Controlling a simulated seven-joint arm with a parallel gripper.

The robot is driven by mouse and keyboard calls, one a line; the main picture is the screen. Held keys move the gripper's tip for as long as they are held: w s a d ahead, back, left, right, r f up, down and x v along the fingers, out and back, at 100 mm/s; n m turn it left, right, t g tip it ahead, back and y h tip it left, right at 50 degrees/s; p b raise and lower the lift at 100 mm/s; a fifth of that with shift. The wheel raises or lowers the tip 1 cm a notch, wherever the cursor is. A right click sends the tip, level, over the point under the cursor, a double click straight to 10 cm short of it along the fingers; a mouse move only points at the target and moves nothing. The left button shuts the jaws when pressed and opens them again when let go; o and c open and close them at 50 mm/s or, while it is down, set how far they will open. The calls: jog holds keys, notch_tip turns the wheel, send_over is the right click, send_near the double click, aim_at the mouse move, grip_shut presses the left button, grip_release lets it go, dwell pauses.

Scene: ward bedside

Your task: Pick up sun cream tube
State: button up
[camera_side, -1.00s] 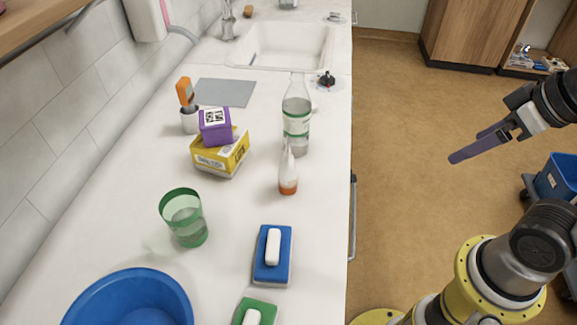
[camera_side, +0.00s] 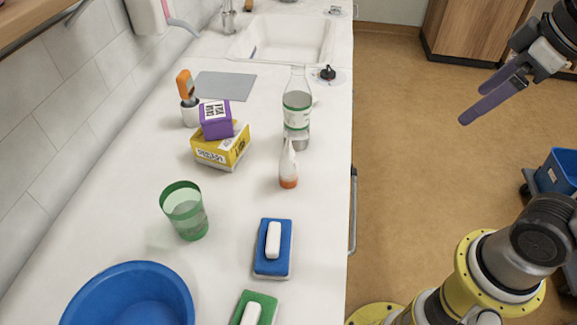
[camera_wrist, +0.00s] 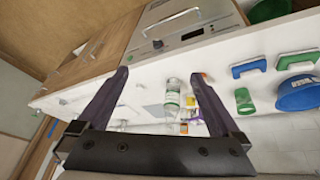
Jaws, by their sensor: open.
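The sun cream tube (camera_side: 288,163), white with an orange cap at its lower end, stands on the white counter in front of a clear bottle with a green-and-white label (camera_side: 297,108). My gripper (camera_side: 471,106) is open and empty, over the floor to the right of the counter and well apart from the tube. In the wrist view my gripper (camera_wrist: 159,73) has its two fingers spread, and the bottle (camera_wrist: 172,97) shows between them. I cannot clearly make out the tube there; a finger may hide it.
A yellow box (camera_side: 219,152) with a purple box (camera_side: 216,120) on it stands left of the tube. A sink (camera_side: 282,38) lies behind. Bare counter surrounds the tube's front.

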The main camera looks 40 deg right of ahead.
jog(key=w+a+r+n+g, duration=0.2)
jog(key=w+a+r+n, duration=0.15)
jog(key=w+r, duration=0.35)
jog(key=n+g, duration=0.3)
jog(key=n, duration=0.2)
send_over(288, 132)
notch_tip(288, 132, down, 6)
jog(key=f, duration=0.8)
jog(key=shift+s+d, duration=0.2)
jog(key=shift+d, duration=0.15)
jog(key=shift+w+a+f, duration=0.1)
jog(key=shift+a+f, duration=0.05)
jog(key=shift+f, duration=1.2)
jog(key=shift+w+a+f, duration=0.1)
jog(key=shift+a+f, duration=0.05)
jog(key=shift+f, duration=1.2)
jog(key=shift+c, duration=0.2)
grip_shut()
